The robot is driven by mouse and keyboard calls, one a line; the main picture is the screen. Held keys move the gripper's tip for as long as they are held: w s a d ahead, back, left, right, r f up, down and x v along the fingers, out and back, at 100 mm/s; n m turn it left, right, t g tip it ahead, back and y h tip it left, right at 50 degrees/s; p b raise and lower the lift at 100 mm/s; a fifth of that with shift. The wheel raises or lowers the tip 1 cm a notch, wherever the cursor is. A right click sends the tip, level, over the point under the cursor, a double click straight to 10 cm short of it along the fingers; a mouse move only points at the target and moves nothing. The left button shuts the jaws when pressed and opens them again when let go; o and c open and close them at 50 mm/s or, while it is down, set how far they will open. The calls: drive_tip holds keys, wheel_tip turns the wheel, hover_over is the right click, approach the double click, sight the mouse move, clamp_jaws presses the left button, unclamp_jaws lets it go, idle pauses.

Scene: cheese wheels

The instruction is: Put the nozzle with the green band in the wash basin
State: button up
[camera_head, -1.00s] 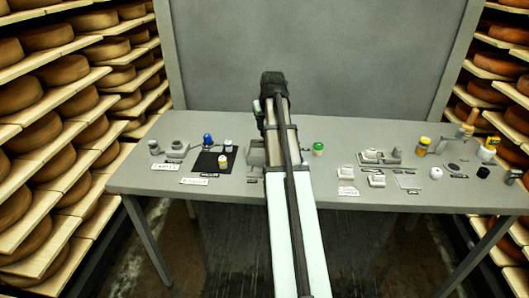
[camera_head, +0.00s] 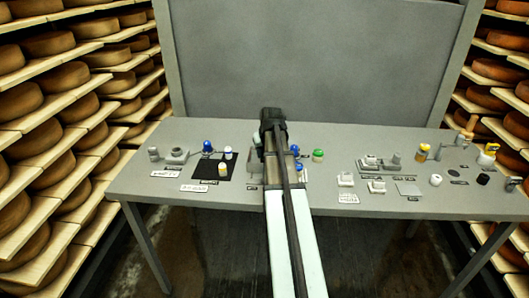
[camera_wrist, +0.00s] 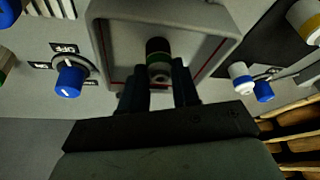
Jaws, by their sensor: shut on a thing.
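The nozzle with the green band (camera_wrist: 158,55) is dark at one end and pale at the other. My gripper (camera_wrist: 161,84) is shut on it in the wrist view. The wash basin (camera_wrist: 112,42) is a grey, raised-rim tray with a dark red line inside, and the nozzle appears over its interior. I cannot tell whether the nozzle touches the floor. In the head view my gripper (camera_head: 272,118) shows from behind, and the arm hides the nozzle and most of the basin (camera_head: 255,172).
A blue knob (camera_wrist: 69,80) with OFF labels stands beside the basin. A black mat (camera_head: 205,168) with small capped pieces lies to the left in the head view. A green-topped piece (camera_head: 318,155) stands right of the arm. Several fittings stand farther right.

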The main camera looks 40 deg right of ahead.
drive_tip(key=shift+f, duration=0.1)
drive_tip(key=o, duration=1)
drive_tip(key=shift+o, duration=0.2)
drive_tip(key=v, duration=1.2)
